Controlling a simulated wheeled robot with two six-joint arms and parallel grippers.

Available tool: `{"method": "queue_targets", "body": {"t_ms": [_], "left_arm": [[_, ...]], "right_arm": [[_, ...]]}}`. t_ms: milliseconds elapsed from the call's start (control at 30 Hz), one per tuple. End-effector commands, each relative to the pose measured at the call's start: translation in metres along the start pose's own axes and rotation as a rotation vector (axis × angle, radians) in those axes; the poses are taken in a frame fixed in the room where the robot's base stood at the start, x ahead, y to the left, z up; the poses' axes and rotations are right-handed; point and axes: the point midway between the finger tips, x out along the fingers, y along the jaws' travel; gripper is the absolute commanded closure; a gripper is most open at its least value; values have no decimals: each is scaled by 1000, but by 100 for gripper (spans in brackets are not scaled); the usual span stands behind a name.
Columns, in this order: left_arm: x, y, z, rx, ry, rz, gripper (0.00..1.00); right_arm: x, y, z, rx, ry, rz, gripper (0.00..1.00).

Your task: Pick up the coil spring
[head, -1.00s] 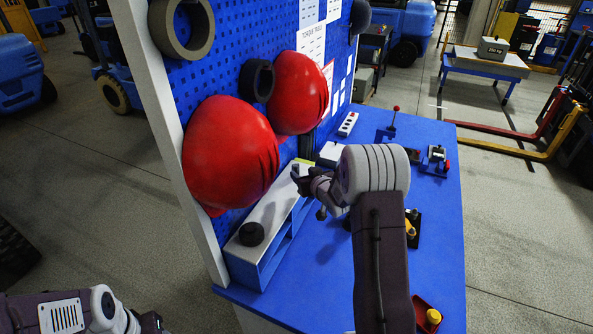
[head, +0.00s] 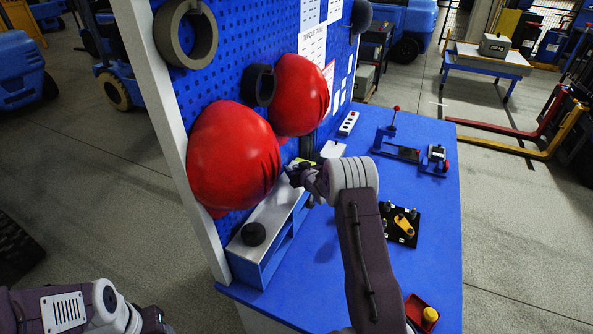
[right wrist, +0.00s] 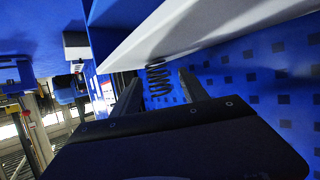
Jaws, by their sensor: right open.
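The coil spring (right wrist: 159,82) is a dark zigzag coil in the right wrist view. It shows between the two fingers of my right gripper (right wrist: 161,88), near their tips, against the blue pegboard; I cannot tell whether a finger touches it. My right gripper is open. In the head view my right gripper (head: 296,176) is at the far end of the shelf, close to the board, and I cannot make out the spring there. My left gripper (head: 157,322) is at the bottom left edge, mostly cut off and away from the bench.
The blue pegboard (head: 228,55) carries two red bulging covers (head: 234,160) (head: 299,95) close to my right gripper. A white-topped shelf (head: 272,222) with a black knob (head: 254,234) runs along the board.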

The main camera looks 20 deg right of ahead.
Motion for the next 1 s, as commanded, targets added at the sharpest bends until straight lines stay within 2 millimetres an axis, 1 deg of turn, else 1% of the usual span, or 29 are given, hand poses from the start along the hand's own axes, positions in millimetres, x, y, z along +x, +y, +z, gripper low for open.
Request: {"method": "queue_targets", "body": {"t_ms": [33, 67, 100, 167, 200, 233, 467, 567, 667, 767, 833, 933, 1000], "left_arm": [[0, 0, 0, 0, 0, 0, 42], [0, 0, 0, 0, 0, 0, 42], [0, 0, 0, 0, 0, 0, 42], [0, 0, 0, 0, 0, 0, 42], [0, 0, 0, 0, 0, 0, 42], [0, 0, 0, 0, 0, 0, 42], [0, 0, 0, 0, 0, 0, 42], [1, 0, 0, 0, 0, 0, 42], [3, 0, 0, 0, 0, 0, 42], [5, 0, 0, 0, 0, 0, 42], [7, 0, 1, 0, 0, 0, 42], [2, 0, 0, 0, 0, 0, 42], [-5, 0, 0, 0, 0, 0, 42]], "right_arm": [[0, 0, 0, 0, 0, 0, 51], [0, 0, 0, 0, 0, 0, 59], [0, 0, 0, 0, 0, 0, 70], [0, 0, 0, 0, 0, 0, 87], [0, 0, 0, 0, 0, 0, 98], [0, 0, 0, 0, 0, 0, 100], [0, 0, 0, 0, 0, 0, 100], [-2, 0, -3, 0, 1, 0, 100], [-5, 0, -12, -1, 2, 1, 100], [-11, 0, -27, -1, 4, 1, 100], [-17, 0, -41, -2, 5, 1, 100], [-19, 26, -54, -2, 3, 6, 100], [-21, 42, -66, -1, 4, 5, 100]]}}
